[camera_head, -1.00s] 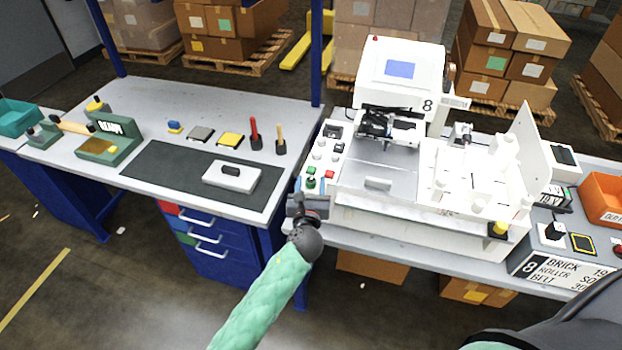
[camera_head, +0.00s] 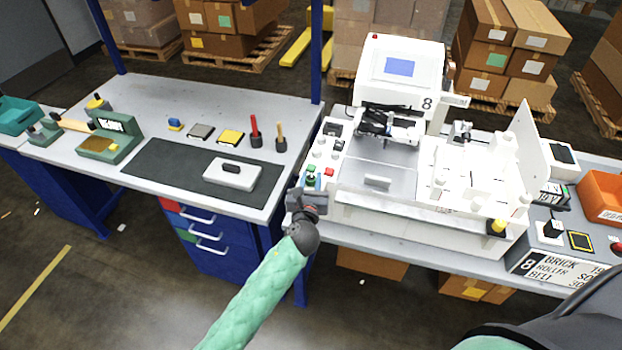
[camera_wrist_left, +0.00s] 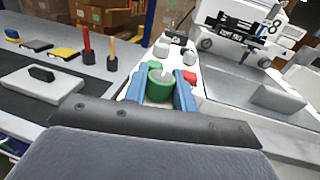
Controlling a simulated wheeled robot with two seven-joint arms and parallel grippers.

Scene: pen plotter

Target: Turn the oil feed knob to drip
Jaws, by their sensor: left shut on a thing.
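The green knob (camera_wrist_left: 160,84), with a pale pointer mark on its grey top, stands on the white control panel at the machine's left front. In the head view the green knob (camera_head: 311,170) shows just beyond my left gripper. My left gripper (camera_head: 311,182) comes from the front and is shut on the knob. In the left wrist view, the blue fingers of my left gripper (camera_wrist_left: 160,92) lie on either side of it. Labels around the knob cannot be read. My right gripper is not in view.
A red button (camera_wrist_left: 188,77) sits right beside the knob, and several grey knobs (camera_head: 318,153) stand behind it. The white machine (camera_head: 400,75) rises to the right. The left workbench (camera_head: 215,105) holds a dark mat (camera_head: 155,168) and small tools.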

